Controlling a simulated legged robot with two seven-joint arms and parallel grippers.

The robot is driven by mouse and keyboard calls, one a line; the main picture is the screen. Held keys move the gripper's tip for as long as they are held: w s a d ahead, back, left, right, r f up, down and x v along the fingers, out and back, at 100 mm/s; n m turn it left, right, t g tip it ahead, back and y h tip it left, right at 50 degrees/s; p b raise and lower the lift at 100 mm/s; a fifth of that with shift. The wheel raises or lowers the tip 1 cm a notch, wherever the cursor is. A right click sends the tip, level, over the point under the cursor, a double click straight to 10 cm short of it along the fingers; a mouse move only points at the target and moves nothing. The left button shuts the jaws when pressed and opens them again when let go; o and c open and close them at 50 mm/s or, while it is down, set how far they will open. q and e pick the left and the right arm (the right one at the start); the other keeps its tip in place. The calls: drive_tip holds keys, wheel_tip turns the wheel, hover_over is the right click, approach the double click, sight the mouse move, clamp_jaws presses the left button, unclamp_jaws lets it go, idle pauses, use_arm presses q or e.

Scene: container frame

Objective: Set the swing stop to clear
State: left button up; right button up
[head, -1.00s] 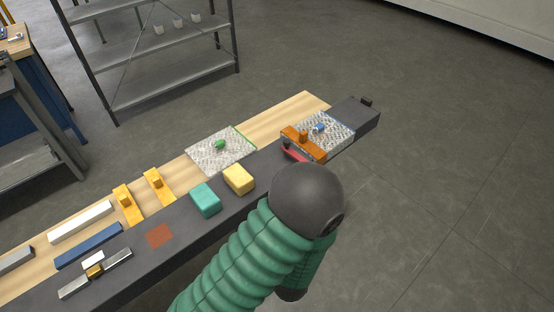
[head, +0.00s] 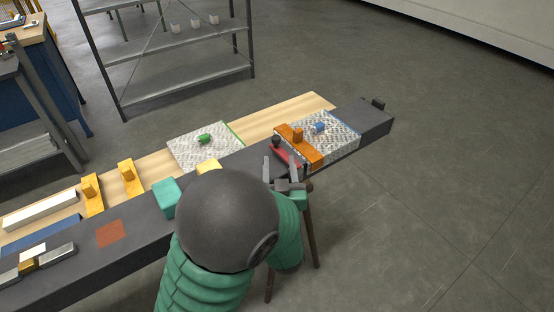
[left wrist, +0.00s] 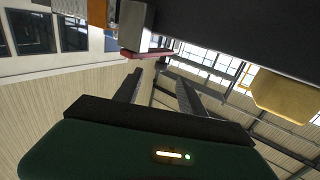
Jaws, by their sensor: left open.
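The swing stop appears to be the red bar (head: 288,156) with a dark knob at its left end. It lies against the near side of an orange bar (head: 313,154) that crosses a patterned plate (head: 340,146). My left gripper (head: 280,165) is open and empty, its fingers pointing up just in front of the red bar. In the left wrist view the red bar (left wrist: 148,53) shows beyond the open fingers (left wrist: 158,88), apart from them. A blue piece (head: 320,128) lies on the patterned plate. My right gripper is not in view.
A dark rail (head: 121,251) runs along the wooden bench (head: 285,112). Another patterned plate (head: 185,155) holds a green piece (head: 204,138). Floor at right is clear.

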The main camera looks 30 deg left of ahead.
sight(277, 143)
use_arm(q)
drive_tip(key=shift+p+x, duration=0.6)
drive_tip(key=shift+x, duration=0.45)
drive_tip(key=x, duration=0.6)
drive_tip(key=shift+a, duration=0.4)
drive_tip(key=shift+d+r, duration=0.1)
drive_tip(key=shift+d, duration=0.2)
drive_tip(key=c, duration=0.4)
clamp_jaws()
